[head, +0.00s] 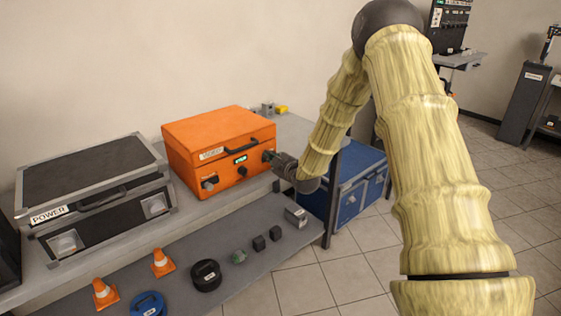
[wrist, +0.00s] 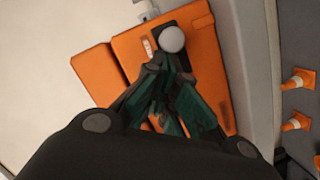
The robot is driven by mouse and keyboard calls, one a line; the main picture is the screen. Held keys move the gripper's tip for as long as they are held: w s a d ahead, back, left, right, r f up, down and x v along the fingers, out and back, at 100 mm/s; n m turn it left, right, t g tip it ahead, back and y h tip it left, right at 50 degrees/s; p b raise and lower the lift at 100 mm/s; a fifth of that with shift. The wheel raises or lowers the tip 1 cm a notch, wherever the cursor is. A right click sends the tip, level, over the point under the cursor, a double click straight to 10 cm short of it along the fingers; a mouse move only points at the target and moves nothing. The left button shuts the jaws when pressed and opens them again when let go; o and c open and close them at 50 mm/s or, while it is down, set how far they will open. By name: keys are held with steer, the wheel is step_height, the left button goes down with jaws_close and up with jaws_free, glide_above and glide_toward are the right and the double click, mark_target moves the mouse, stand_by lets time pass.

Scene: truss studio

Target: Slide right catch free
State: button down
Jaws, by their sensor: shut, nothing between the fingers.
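The orange case (head: 218,150) stands closed on the bench, with a handle and a small lit display on its front. Its left catch (head: 209,183) is a grey fitting on the front face. My gripper (head: 270,156) is at the right end of that front, where it hides the right catch. In the wrist view, the green-lined fingers of my gripper (wrist: 170,66) are shut with nothing between them, close to the orange case (wrist: 205,35). A pale round knob shows just beyond the fingertips; I cannot tell which fitting it is, or whether the fingers touch the catch.
A black case marked POWER (head: 98,195) stands left of the orange case. Small grey and yellow items (head: 281,109) lie behind it. The lower shelf (head: 225,262) holds orange cones (head: 163,262), a black round item (head: 206,275) and small blocks. A blue case (head: 352,195) sits right of the bench.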

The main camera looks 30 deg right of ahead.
stand_by(0.4)
steer(key=a+r, duration=0.1)
steer(key=a+r+p, duration=0.1)
steer(key=a, duration=0.1)
steer(key=shift+s+a+r, duration=0.1)
steer(key=shift+s+r, duration=0.2)
steer(key=shift+s, duration=0.05)
steer(key=s+r+b, duration=0.1)
steer(key=s, duration=0.8)
steer(key=shift+s+r, duration=0.2)
steer(key=shift+s, duration=0.05)
steer(key=shift+a, duration=0.1)
